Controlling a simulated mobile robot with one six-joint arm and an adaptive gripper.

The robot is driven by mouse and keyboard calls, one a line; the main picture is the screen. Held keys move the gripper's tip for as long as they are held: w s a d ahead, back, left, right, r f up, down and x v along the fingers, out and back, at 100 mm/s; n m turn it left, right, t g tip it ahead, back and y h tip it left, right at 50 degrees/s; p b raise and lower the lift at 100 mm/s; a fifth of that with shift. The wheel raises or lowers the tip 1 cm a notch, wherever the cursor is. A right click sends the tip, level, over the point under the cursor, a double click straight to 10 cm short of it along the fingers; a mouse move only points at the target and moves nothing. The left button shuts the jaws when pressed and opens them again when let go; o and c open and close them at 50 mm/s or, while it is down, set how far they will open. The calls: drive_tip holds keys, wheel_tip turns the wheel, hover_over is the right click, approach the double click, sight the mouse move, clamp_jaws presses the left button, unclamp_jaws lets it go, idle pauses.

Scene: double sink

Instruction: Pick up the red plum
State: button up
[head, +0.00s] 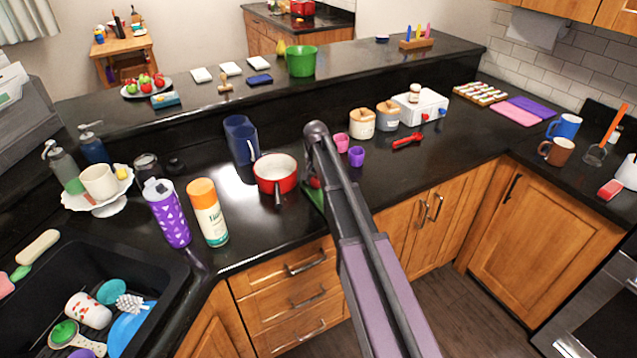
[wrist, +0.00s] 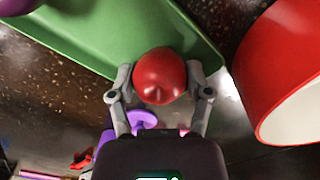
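The red plum (wrist: 160,75) is round and glossy and sits between the two fingers of my gripper (wrist: 160,82) in the wrist view. A fingertip is close against each side of it; whether they press on it I cannot tell. The plum is over the edge of a green tray or board (wrist: 95,35). In the head view, a small red patch, apparently the plum (head: 314,183), shows beside the green board (head: 312,197), mostly hidden behind my arm. My fingertips are hidden there.
A red pot (head: 262,176) stands just left of my gripper; its red wall (wrist: 262,60) is near on the right in the wrist view. A pink cup (head: 341,142) and a purple cup (head: 356,156) stand to the right. A blue pitcher (head: 243,147) is behind.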

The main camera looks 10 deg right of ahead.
drive_tip(key=shift+c, duration=1.2)
drive_tip(key=shift+r, duration=0.15)
wheel_tip(320, 180, up, 2)
drive_tip(key=p, duration=0.2)
drive_tip(key=shift+r+p, duration=0.25)
drive_tip(key=shift+p, duration=0.15)
drive_tip(key=shift+s+r+p, duration=0.45)
drive_tip(key=shift+r+p, duration=0.1)
drive_tip(key=s, duration=1)
drive_tip(key=s+r+p, duration=0.1)
drive_tip(key=s, duration=0.4)
drive_tip(key=shift+a, duration=0.4)
drive_tip(key=shift+d, duration=0.1)
